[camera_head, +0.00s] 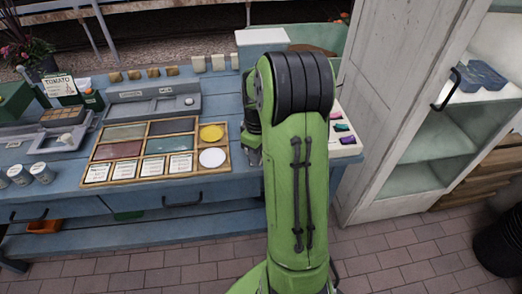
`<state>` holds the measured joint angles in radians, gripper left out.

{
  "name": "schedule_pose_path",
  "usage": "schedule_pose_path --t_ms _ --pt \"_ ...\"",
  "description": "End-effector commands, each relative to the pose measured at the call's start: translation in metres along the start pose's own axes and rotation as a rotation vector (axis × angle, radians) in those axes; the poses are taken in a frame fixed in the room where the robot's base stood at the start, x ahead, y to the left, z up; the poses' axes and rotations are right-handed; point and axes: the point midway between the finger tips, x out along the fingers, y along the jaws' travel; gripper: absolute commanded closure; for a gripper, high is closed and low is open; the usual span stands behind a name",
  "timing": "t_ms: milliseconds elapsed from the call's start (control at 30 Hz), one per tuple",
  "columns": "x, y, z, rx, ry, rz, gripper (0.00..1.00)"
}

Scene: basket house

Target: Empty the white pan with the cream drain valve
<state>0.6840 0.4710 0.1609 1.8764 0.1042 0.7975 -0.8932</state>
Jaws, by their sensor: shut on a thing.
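My gripper (253,157) points down beside the right edge of the wooden seed tray, mostly hidden behind my green arm. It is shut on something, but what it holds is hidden. A white box-shaped pan (262,38) stands at the back of the blue bench, left of and behind the top of my arm. No cream drain valve can be made out on it from here. A shallow white tray (347,150) with small coloured pieces shows at the bench's right end, partly hidden by my arm.
The blue bench (235,188) also bears the wooden divided tray (157,181), a grey tray (152,109) behind it, a grey basin (80,131) and small pots (41,173) at the left. A white cabinet (388,100) stands to the right. Brick floor lies in front.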

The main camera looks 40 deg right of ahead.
Motion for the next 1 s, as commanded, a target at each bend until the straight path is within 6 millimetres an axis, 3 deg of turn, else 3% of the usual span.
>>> schedule_pose_path --t_ms 300,733,767,900,1000 --pt "-0.0010 -0.0025 -0.0040 0.098 0.002 0.002 1.00" --pt "-0.0009 -0.0029 -0.0047 0.108 0.003 0.003 1.00" --pt "-0.0009 -0.0029 -0.0048 0.108 0.003 0.003 0.71" --pt "-0.0006 -0.0030 -0.0045 0.108 0.003 0.002 0.49" --pt "-0.0004 -0.0031 -0.0043 0.108 0.002 0.001 0.46"
